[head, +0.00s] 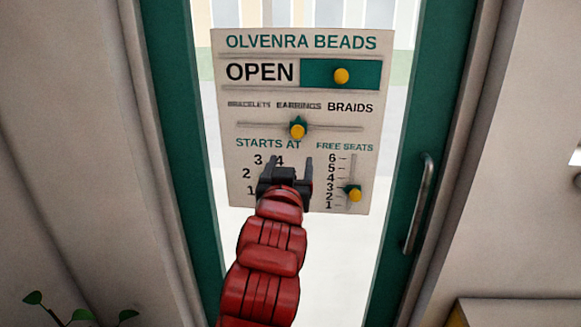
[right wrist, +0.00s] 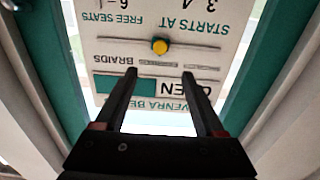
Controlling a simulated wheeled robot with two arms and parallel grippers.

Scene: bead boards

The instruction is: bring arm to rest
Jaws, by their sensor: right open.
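My right gripper (head: 290,161) is open and empty in front of the lower part of the bead board (head: 232,140). It covers most of the STARTS AT dial. The OPEN slider's yellow knob (head: 341,76) sits in a green strip right of the word OPEN. A middle slider knob (head: 298,130) sits below EARRINGS. The FREE SEATS knob (head: 354,194) is near 2 and 3. The right wrist view shows the board upside down, with my open fingers (right wrist: 160,74) below the middle knob (right wrist: 160,46). My left gripper is not in view.
The board hangs on a glass door with a green frame (head: 183,150). A metal door handle (head: 418,205) is at the right. A plant (head: 80,314) is at the bottom left and a yellowish piece of furniture (head: 510,310) at the bottom right.

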